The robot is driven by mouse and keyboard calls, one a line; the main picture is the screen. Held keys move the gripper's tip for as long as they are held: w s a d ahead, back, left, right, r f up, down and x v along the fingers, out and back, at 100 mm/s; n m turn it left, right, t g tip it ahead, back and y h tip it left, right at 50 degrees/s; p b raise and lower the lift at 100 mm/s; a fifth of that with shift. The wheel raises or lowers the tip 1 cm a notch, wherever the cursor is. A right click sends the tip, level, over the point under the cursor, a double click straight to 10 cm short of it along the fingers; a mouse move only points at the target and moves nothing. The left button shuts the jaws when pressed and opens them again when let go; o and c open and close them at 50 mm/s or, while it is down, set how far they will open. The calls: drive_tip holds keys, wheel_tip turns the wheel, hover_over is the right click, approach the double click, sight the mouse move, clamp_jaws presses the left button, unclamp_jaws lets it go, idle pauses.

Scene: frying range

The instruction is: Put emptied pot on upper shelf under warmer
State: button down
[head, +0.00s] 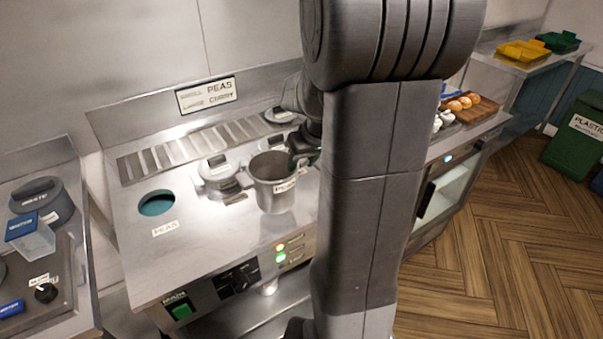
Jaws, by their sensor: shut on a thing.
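A steel pot (271,189) with a small white label stands out above the steel warmer counter (215,255), right of its middle. It looks upright; I cannot tell whether its base touches the counter. My gripper (297,164) is shut on the pot at its right side, near the rim. The fingertips are partly hidden by the pot and my arm. Under the counter, a steel shelf (245,318) shows at the bottom of the head view; my arm hides its right part. I cannot tell whether it is the upper one.
A round opening (156,203) labelled PEAS is at the counter's left. A lidded pot (218,172) sits behind the held pot, another lid (280,115) farther back. The control panel (235,281) is on the front. A glass-fronted unit (446,190) stands right; the wooden floor beyond is clear.

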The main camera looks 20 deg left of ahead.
drive_tip(key=shift+f, duration=1.9)
drive_tip(key=shift+f, duration=0.2)
drive_tip(key=c, duration=0.9)
unclamp_jaws()
drive_tip(key=shift+r, duration=0.1)
drive_tip(key=shift+o, duration=0.2)
